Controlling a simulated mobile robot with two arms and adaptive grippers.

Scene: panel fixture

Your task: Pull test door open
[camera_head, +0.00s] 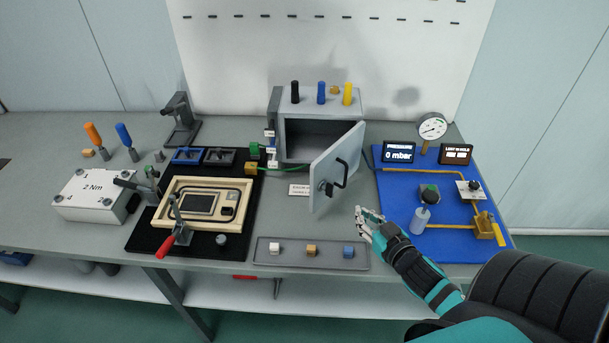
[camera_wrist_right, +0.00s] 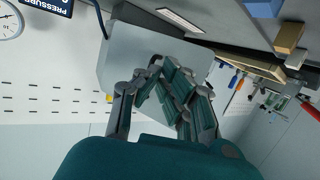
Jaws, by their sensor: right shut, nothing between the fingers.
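The test door (camera_head: 337,168) is the grey door of a small grey metal box (camera_head: 320,125) on the bench. It stands well open, swung out to the right, and the dark inside of the box shows. A black handle (camera_head: 341,174) and a latch sit on the door's face. My right gripper (camera_head: 365,217) is shut and empty, in front of the door and below its handle, apart from it in the head view. In the right wrist view the shut fingers (camera_wrist_right: 165,95) cover part of the door (camera_wrist_right: 125,60). My left gripper is not in view.
A grey tray (camera_head: 262,254) with three small blocks lies near the front edge. A blue mat (camera_head: 400,205) with a pressure display, gauge and fittings is at right. A black mat (camera_head: 143,235) with a framed fixture and red-handled clamp is at left. Screwdrivers stand further left.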

